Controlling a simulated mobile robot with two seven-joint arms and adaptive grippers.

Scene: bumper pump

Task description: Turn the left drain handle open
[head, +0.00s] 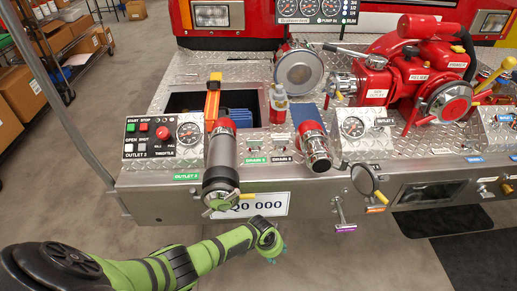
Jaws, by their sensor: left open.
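Two small drain fittings sit side by side on the bumper's front panel, between the large hose outlet and the red-collared outlet. The left drain handle (256,151) is just above a green drain label, and the right one (280,146) is beside it. Both are too small to tell how they are turned. My left gripper (273,256) is open and empty, low in front of the bumper, below the license plate and well below the drain handles. It touches nothing that I can see. Its fingers are small and partly hidden by the green wrist. My right gripper is out of view.
The silver capped outlet (220,167) juts forward, left of the drains. The red-collared outlet (314,147) stands to their right. A T-handle (342,214) hangs below the bumper at right. A red pump (407,65) sits on the deck.

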